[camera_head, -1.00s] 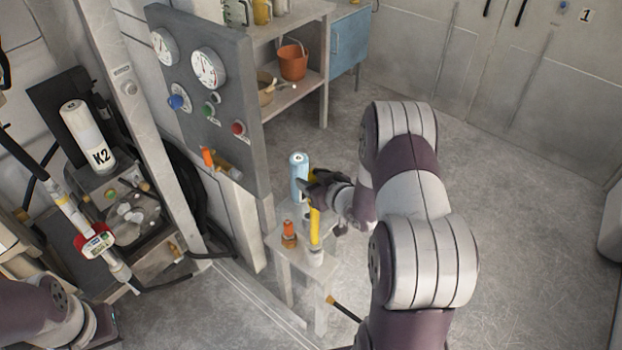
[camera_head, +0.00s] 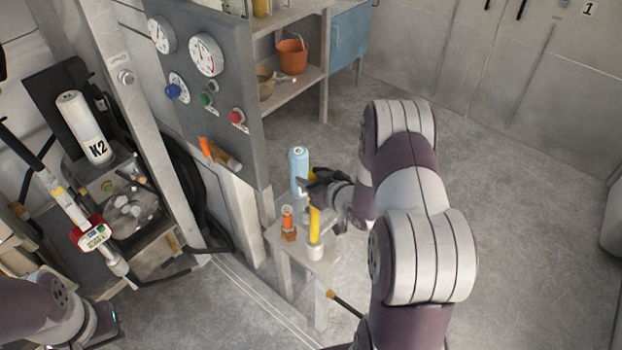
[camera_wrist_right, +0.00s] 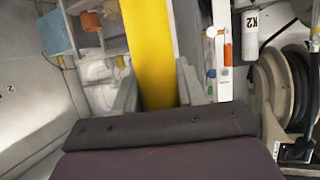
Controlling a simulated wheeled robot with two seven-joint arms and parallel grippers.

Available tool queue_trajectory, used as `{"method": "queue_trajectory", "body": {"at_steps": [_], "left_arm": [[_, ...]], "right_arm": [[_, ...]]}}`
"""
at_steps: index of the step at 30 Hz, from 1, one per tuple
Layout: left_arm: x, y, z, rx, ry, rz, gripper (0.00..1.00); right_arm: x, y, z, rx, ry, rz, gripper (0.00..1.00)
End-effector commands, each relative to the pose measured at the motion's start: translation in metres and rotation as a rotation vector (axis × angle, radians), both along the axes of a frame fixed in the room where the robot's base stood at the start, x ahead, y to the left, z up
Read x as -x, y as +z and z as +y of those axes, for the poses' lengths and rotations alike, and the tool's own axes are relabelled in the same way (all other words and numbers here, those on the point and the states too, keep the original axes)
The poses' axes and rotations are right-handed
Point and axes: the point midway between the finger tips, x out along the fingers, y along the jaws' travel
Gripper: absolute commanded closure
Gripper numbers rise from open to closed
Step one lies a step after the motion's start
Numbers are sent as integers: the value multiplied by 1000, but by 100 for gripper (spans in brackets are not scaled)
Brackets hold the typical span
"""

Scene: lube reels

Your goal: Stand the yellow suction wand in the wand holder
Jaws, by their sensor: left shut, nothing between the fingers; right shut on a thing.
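The yellow suction wand (camera_head: 315,222) is upright in the head view, its lower end at a white cup-like holder (camera_head: 315,252) on a small table. I cannot tell how deep the end sits in the cup. My right gripper (camera_head: 311,191) is shut on the wand's upper part. In the right wrist view the wand (camera_wrist_right: 150,50) runs between both fingers, and its lower end is out of sight. My left gripper (camera_head: 106,324) is low at the left, far from the wand; its fingers are hard to make out.
The small table (camera_head: 300,262) also bears a blue bottle (camera_head: 299,170) and an orange-topped bottle (camera_head: 289,222). A grey gauge panel (camera_head: 222,110) stands close behind on the left. A black-handled rod (camera_head: 343,304) juts near the table leg. Floor is clear on the right.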

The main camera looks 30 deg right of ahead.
Motion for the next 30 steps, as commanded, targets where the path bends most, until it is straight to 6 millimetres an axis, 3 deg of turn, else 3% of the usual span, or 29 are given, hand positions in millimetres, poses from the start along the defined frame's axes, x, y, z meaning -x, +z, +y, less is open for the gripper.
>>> {"method": "queue_trajectory", "body": {"at_steps": [5, 6, 9, 20, 30], "left_arm": [[0, -1, 0, 0, 0, 0, 100], [0, -1, 0, 0, 0, 0, 100], [0, -1, 0, 0, 0, 0, 100], [0, -1, 0, 0, 0, 0, 100], [0, -6, 0, 0, 0, 0, 100]], "right_arm": [[1, -2, 0, -1, 1, 4, 100], [1, -3, 0, -1, 1, 5, 58], [1, -3, 0, -1, 1, 5, 31], [7, 0, -1, 0, -1, 4, 31], [80, 30, -12, 0, -6, 4, 31]]}}
